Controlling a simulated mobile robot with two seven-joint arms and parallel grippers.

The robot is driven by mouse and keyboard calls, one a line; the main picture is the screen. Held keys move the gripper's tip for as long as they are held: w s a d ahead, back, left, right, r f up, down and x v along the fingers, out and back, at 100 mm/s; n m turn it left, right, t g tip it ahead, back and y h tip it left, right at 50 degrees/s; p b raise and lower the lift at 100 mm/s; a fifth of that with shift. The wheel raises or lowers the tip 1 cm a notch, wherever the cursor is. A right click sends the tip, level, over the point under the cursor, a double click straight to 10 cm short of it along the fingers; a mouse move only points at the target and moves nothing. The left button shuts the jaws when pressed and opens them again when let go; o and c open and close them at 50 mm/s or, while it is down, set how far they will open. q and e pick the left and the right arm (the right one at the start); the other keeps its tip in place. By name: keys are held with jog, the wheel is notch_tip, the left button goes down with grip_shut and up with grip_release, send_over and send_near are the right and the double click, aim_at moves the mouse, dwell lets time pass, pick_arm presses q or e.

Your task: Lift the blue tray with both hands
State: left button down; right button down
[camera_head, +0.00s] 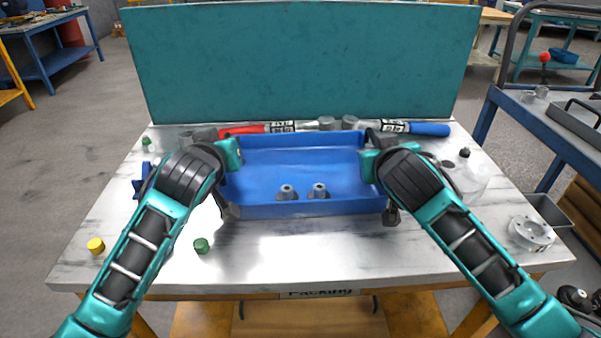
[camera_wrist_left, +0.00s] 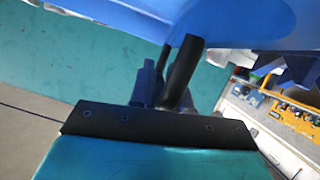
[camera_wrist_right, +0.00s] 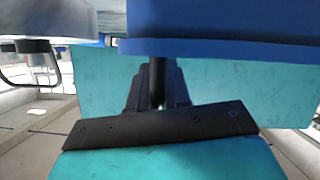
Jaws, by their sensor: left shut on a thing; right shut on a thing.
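The blue tray (camera_head: 300,209) is in the middle of the head view, over the white table, and looks about level. Two small metal parts (camera_head: 319,191) stand inside it near its front wall. My left gripper (camera_head: 221,175) is shut on the tray's left side, and my right gripper (camera_head: 384,178) is shut on its right side. The tray also fills the top of the left wrist view (camera_wrist_left: 120,15) and of the right wrist view (camera_wrist_right: 220,22). The arms hide parts of both tray ends. I cannot tell the exact gap between tray and table.
A red-handled tool (camera_head: 243,130) and a blue-handled tool (camera_head: 428,129) lie behind the tray, before a teal panel (camera_head: 300,60). A green cap (camera_head: 201,245) and a yellow cap (camera_head: 96,245) lie at front left. A clear bottle (camera_head: 468,178) and round metal part (camera_head: 531,233) are right.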

pick_arm(q)
jog(key=shift+a+r, duration=0.1)
jog(key=shift+a, duration=0.05)
pick_arm(e)
jog(key=shift+r, duration=0.15)
